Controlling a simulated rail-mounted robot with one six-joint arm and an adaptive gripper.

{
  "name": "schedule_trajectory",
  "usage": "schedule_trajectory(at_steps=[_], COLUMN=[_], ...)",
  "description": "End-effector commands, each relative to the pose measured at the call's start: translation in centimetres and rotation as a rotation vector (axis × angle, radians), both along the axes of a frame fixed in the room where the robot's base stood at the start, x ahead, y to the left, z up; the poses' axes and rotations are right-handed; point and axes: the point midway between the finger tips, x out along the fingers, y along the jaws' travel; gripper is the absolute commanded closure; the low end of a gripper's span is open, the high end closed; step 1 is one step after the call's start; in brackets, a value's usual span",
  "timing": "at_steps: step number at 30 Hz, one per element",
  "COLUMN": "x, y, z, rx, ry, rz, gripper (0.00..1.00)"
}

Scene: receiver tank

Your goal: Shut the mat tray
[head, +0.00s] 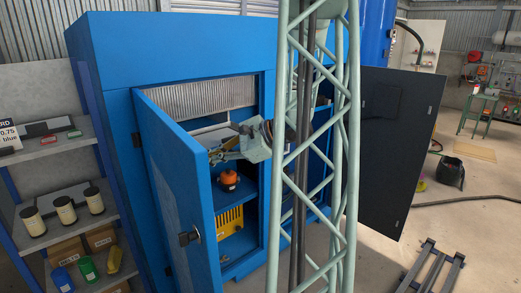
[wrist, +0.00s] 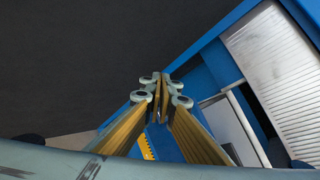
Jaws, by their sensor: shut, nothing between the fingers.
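The blue cabinet (head: 160,50) stands open, its left door (head: 178,175) swung out towards me. Inside, a pale ribbed panel (head: 215,100) spans the upper part; it also shows in the wrist view (wrist: 275,75). Below it is a pale flat piece with a light edge (head: 213,128), seen in the wrist view too (wrist: 228,125); I cannot tell for sure whether this is the mat tray. My gripper (head: 213,156) is shut and empty at the cabinet opening, in front of the pale piece and near the door's inner side. In the wrist view its fingertips (wrist: 163,82) meet.
An orange item (head: 229,180) sits on a blue shelf inside, above a yellow slatted item (head: 230,222). A dark door panel (head: 388,145) stands open at right. Shelves with filters (head: 65,210) and boxes stand at left. My lattice column hides part of the cabinet.

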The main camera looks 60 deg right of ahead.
Motion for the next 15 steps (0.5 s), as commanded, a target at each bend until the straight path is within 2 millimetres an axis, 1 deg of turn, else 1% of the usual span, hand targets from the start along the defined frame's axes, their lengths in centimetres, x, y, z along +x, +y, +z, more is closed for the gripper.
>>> schedule_trajectory(at_steps=[1,4,8,15], x=[-0.8,-2.1,-3.7,-7.2], y=[-0.6,-1.6,-3.7,-8.5], z=[-0.4,-0.8,-1.2,-1.9], rx=[0.038,0.105,0.189,0.325], ry=[-0.012,-0.041,-0.09,-0.196], rz=[-0.022,-0.067,-0.143,-0.307], gripper=[1.0,1.0,1.0,1.0])
